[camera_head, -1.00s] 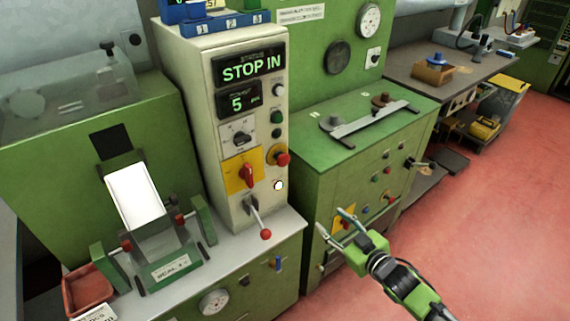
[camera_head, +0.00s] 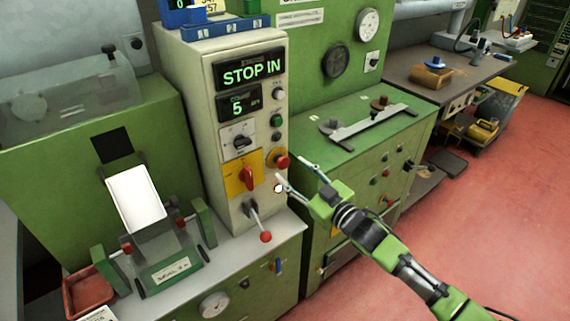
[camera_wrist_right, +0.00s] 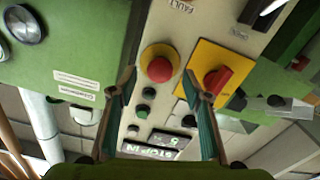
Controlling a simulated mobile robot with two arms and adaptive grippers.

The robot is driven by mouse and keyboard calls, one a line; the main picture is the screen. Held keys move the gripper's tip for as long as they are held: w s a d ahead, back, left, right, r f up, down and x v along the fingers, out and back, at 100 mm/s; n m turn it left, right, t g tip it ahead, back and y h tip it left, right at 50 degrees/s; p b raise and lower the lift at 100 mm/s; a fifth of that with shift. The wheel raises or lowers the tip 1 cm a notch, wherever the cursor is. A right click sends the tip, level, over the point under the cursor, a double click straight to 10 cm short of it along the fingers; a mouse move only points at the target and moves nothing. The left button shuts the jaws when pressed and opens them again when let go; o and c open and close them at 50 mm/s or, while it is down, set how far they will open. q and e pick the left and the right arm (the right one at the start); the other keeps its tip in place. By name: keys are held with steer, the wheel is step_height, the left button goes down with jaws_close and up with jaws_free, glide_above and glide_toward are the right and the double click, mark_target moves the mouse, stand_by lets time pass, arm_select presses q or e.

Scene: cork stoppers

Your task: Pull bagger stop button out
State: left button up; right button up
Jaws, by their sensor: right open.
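The bagger stop button (camera_head: 281,160) is a red mushroom knob on a yellow round base, on the right side of the cream control panel (camera_head: 228,195). The display (camera_head: 249,71) on top of the panel reads "STOP IN". In the right wrist view the red button (camera_wrist_right: 159,68) is upper centre, between and beyond my fingers. My right gripper (camera_head: 290,172) is open and empty, with its fingertips just right of and below the button in the head view. It also shows in the right wrist view (camera_wrist_right: 165,88). No contact with the button is visible. My left gripper is out of view.
A red rotary switch (camera_head: 248,177) on a yellow plate is left of the button. A red-tipped lever (camera_head: 265,236) sticks out below. Small green and black buttons (camera_head: 276,120) are above. A green cabinet (camera_head: 345,185) stands to the right.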

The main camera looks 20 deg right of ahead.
mark_target(285, 166)
steer(key=shift+x, duration=2.2)
jaws_close()
steer(key=shift+s+p, duration=0.2)
steer(key=shift+p, duration=0.25)
steer(key=shift+s+d+f, duration=0.1)
steer(key=shift+s+d, duration=0.05)
steer(key=shift+s, duration=0.3)
steer(key=shift+c, duration=2.2)
jaws_free()
steer(key=o, duration=0.4)
steer(key=shift+o, duration=0.2)
steer(key=shift+s+d, duration=0.15)
